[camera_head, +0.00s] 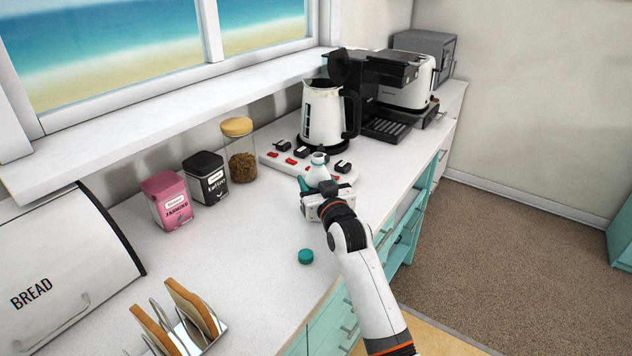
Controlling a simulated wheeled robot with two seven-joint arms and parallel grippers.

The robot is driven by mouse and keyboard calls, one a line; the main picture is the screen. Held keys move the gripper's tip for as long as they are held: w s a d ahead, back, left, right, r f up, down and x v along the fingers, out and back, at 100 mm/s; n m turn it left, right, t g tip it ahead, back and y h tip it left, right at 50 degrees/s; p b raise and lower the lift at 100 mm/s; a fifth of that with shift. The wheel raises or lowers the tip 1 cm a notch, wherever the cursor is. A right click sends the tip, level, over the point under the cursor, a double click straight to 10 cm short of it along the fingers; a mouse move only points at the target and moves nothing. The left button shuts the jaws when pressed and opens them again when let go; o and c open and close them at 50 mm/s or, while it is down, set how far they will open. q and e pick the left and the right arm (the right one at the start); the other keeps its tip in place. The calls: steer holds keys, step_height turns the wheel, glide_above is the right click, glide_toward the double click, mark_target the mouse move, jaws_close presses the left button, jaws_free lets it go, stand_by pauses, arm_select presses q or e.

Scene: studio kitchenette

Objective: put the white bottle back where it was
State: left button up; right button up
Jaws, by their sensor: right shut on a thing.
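The white bottle (318,170) shows in the head view, upright and without a cap, at the front edge of a white power strip with red switches (268,160). My right gripper (316,190) is around its lower part and shut on it. The gripper hides the bottle's base, so I cannot tell whether it touches the counter. A teal cap (306,256) lies on the counter to the near left of the gripper. My left gripper is not in view.
A white kettle (322,118) stands close behind the bottle, with a coffee machine (385,95) beyond. A glass jar (240,150), black tin (206,178) and pink tin (167,200) line the wall. A toast rack (205,335) and bread bin (60,265) are near left. The middle counter is clear.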

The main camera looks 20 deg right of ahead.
steer(key=o, duration=1)
steer(key=shift+o, duration=0.2)
steer(key=s, duration=1.2)
steer(key=shift+d+b, duration=0.2)
steer(key=shift+b, duration=0.15)
